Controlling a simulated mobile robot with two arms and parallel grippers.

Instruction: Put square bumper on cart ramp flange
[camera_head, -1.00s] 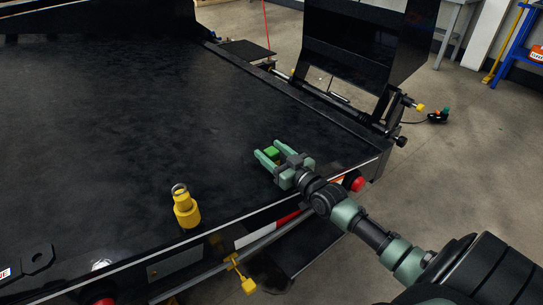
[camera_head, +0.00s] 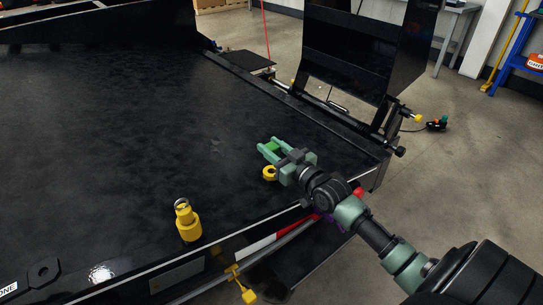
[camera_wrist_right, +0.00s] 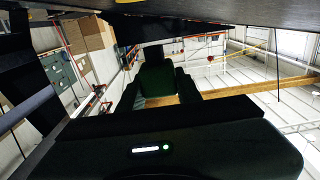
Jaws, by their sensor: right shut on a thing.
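My right gripper (camera_head: 268,147) is over the black trailer deck (camera_head: 120,120), near its right edge. Its pale green fingers are shut on a small bright green block (camera_head: 272,146), which I take to be the square bumper. The fingers hide part of its shape. In the right wrist view, a dark squarish shape (camera_wrist_right: 157,80) shows beyond the dark gripper body, too dim to identify surely. A tall black ramp (camera_head: 350,50) stands upright at the deck's far right; I cannot tell which part is its flange. My left gripper is not in view.
A yellow ring (camera_head: 269,173) is close beside my right gripper. A yellow stepped cylinder (camera_head: 187,222) stands at the deck's front edge. A black plate with a hole (camera_head: 42,272) is at lower left. Most of the deck is clear.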

